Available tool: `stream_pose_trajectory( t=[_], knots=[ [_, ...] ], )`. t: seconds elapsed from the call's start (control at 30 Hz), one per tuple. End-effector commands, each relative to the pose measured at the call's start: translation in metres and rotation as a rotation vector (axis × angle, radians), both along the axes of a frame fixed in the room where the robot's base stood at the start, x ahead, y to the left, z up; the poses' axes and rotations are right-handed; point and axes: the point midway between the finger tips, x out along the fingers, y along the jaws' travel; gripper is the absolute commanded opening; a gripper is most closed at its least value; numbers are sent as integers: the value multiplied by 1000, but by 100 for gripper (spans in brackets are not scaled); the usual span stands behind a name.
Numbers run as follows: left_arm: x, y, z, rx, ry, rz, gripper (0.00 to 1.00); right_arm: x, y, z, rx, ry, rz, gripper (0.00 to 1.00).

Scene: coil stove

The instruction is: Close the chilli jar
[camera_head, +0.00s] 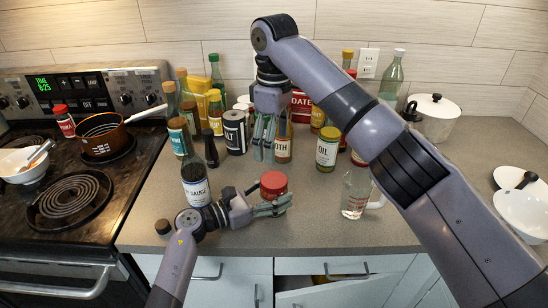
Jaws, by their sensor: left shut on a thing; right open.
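A jar with a red lid (273,184) stands near the front of the counter; I take it for the chilli jar, but no label is readable. My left gripper (274,205) is shut around its body from the left, and its fingers hide most of the body. The red lid shows on top of the jar; I cannot tell how tightly it is seated. My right gripper (264,150) is open, pointing down, above and behind the jar, apart from the lid. Another red-lidded jar (65,121) stands on the stove.
A sauce bottle (195,182) stands left of my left gripper. A glass jug (355,192) is to the right, with an oil jar (327,149) behind. Several bottles and jars crowd the back. A dark cap (163,227) lies at the front left. The counter's front edge is close.

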Motion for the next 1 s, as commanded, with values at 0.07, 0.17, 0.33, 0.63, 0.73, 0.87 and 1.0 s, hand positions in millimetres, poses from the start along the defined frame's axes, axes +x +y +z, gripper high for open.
stream_pose_trajectory(
  t=[0.07, 0.17, 0.33, 0.63, 0.73, 0.87, 1.0],
  knots=[
    [0, 0, -1, 2, 1, -1, 0, 0, 1, 8, 0, -1, 0, 76],
    [0, 0, -1, 2, 1, -1, 0, 0, 0, 13, 0, 0, 0, 76],
    [0, 0, -1, 2, 1, -1, 0, 0, 0, 14, -1, 1, 0, 76],
    [0, 0, -1, 1, 1, -1, 70, 0, 0, 14, 0, 1, 0, 76],
    [0, 0, -1, 1, 1, -1, 76, 0, 0, 14, 0, 1, 0, 76],
    [0, 0, 0, 0, 0, 0, 80, 0, 0, 14, 0, 1, 0, 76],
    [0, 0, 0, 0, 0, 0, 80, 0, 0, 14, 0, 1, 0, 76]
  ],
)
